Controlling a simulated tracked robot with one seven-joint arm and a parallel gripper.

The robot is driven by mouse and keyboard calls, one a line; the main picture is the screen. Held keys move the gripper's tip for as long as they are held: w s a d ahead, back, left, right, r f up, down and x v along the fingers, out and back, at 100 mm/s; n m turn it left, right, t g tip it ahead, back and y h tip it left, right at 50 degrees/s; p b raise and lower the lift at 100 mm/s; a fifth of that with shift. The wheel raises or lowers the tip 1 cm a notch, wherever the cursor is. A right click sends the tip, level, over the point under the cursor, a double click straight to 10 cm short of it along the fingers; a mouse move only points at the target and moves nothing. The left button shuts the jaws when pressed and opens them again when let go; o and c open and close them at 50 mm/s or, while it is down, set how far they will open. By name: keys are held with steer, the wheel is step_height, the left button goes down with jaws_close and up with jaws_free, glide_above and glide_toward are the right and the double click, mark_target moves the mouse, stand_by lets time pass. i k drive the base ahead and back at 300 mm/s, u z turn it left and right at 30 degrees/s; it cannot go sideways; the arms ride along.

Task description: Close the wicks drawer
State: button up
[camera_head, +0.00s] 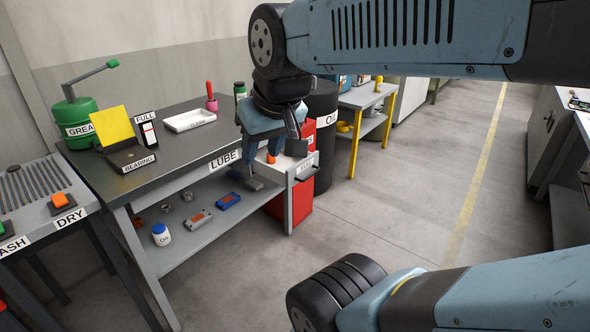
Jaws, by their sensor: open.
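The wicks drawer (304,164) is a pale drawer at the right end of the LUBE bench (185,160). It stands pulled out, with a label on its front, too small and partly covered to read fully, and a dark handle (309,175). My gripper (273,163) is open over the drawer, its fingers pointing down. A small orange item (271,158) shows between the fingers. The gripper hides much of the drawer's inside, and I cannot tell whether the fingers touch it.
The bench top holds a green grease can (76,120), a yellow-lidded bearing box (120,140) and a white tray (189,120). The lower shelf (205,225) holds several small items. A black oil drum (322,110) stands behind the drawer. The floor (400,200) to the right is clear.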

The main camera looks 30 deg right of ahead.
mark_target(288, 171)
steer(key=z, duration=0.95)
steer(key=i, duration=1.7)
steer(key=u, duration=0.2)
steer(key=k, duration=1.05)
steer(key=u, duration=0.35)
steer(key=i, duration=0.1)
steer(key=u, duration=0.25)
